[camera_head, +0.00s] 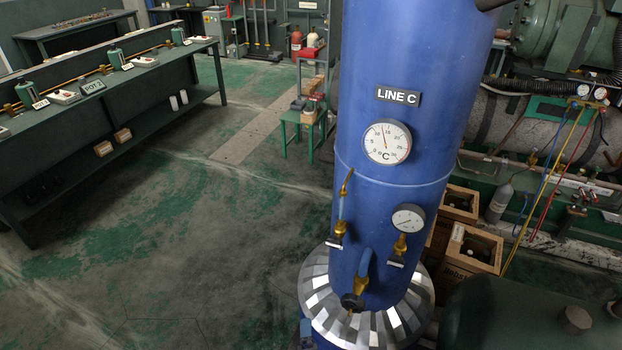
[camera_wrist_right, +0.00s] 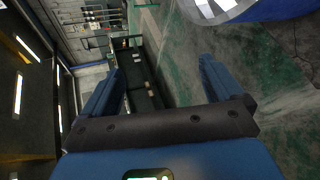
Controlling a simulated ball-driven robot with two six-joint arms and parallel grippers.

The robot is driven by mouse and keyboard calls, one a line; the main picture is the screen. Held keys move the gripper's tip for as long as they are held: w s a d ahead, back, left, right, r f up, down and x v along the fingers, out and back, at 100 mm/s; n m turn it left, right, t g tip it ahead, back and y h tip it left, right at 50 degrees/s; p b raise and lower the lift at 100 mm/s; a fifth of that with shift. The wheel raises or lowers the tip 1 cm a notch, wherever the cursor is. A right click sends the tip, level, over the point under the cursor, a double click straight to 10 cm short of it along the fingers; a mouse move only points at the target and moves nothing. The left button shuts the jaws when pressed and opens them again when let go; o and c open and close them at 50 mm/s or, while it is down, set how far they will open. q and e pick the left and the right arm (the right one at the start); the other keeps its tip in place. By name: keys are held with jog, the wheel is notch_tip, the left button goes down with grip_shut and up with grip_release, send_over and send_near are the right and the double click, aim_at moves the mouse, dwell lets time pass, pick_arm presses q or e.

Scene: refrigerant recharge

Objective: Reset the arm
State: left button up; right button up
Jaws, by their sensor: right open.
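My right gripper (camera_wrist_right: 156,85) shows in the right wrist view. Its two blue fingers are wide apart with nothing between them. Beyond the fingers lie the green-stained floor and a dark bench, at a distance. The silvery flared base and blue side of a large vessel show at the top right of that view, apart from the fingers. In the head view neither gripper shows. The blue column (camera_head: 398,150) marked LINE C stands there, with a °C dial (camera_head: 387,142), a smaller gauge (camera_head: 408,219) and brass valves (camera_head: 352,297).
A long dark bench (camera_head: 110,92) with green bottles and a POT2 sign stands at the left. A small green stand (camera_head: 303,116) is behind the column. Wooden crates (camera_head: 470,250), a grey cylinder (camera_head: 498,203) and coloured hoses (camera_head: 545,185) are at the right. The floor (camera_head: 190,230) left of the column is clear.

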jog(key=s+d+r+m+t+y+b, duration=0.25)
jog(key=s+d+r+m+y, duration=0.55)
jog(key=r+m, duration=0.45)
jog(key=s+d+r+m+t+h+b, duration=0.1)
jog(key=s+d+r+m+h, duration=0.3)
jog(key=s+d+m+h, duration=0.4)
jog(key=s+d+b, duration=0.1)
jog(key=s+d, duration=0.1)
jog(key=d, duration=0.3)
jog(key=shift+d+r+t, duration=0.2)
jog(key=shift+d+t, duration=0.15)
jog(key=shift+d, duration=0.05)
dwell(1.4)
